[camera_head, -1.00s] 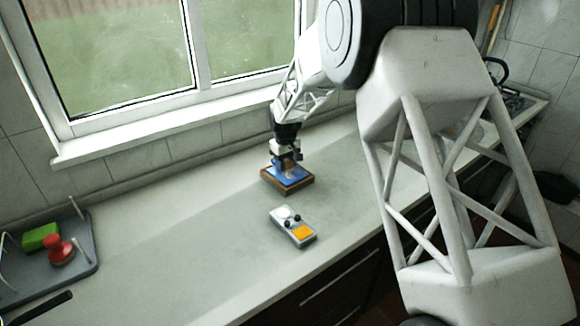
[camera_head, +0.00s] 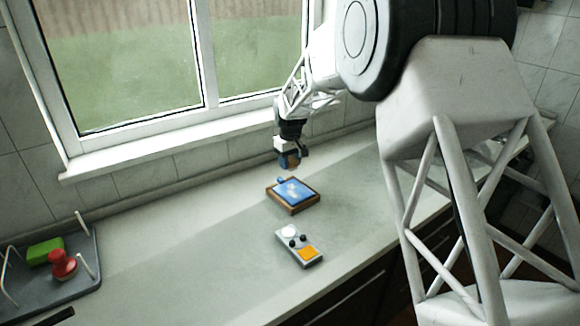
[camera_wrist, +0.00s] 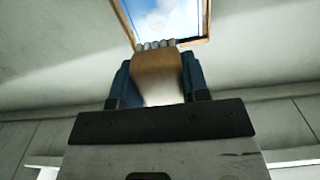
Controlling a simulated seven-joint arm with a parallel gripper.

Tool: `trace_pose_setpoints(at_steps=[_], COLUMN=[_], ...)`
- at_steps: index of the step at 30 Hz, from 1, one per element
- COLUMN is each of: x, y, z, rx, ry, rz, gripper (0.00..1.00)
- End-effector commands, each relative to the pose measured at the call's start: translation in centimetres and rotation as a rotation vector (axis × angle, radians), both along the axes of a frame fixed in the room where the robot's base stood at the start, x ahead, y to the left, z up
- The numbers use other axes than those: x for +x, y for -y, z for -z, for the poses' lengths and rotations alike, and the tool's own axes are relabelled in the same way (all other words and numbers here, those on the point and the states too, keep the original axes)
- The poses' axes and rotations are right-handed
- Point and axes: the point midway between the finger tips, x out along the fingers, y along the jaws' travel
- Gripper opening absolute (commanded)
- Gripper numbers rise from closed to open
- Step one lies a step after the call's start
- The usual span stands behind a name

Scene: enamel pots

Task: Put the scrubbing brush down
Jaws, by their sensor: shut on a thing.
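The scrubbing brush (camera_wrist: 158,64) has a brown wooden body and a row of pale bristle tufts at its far end in the wrist view. My gripper (camera_wrist: 157,78) is shut on it, with a blue finger on each side. In the head view the gripper (camera_head: 289,156) and the small brown brush (camera_head: 290,162) are above the counter, behind a wood-framed blue board. The brush appears raised off the counter, and its lower side is too small to make out.
The wood-framed blue board (camera_head: 311,205) lies on the counter (camera_head: 190,235) just in front of the gripper. A grey rack (camera_head: 84,274) at left holds a green block (camera_head: 45,251) and a red knobbed object (camera_head: 62,264).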

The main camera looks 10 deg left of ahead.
Motion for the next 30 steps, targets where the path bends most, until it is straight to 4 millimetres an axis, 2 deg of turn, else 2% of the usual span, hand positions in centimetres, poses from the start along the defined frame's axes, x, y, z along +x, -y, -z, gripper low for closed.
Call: trace_pose_setpoints(at_steps=[20,26,30], x=[-0.4,-2.6,-5.4], y=[-0.1,-0.5,-0.8], z=[0.1,0.5,1.1], rx=[-0.001,-0.001,-0.001], ry=[-0.001,-0.001,-0.001], rz=[0.000,-0.002,-0.002], gripper=[0.12,0.12,0.12])
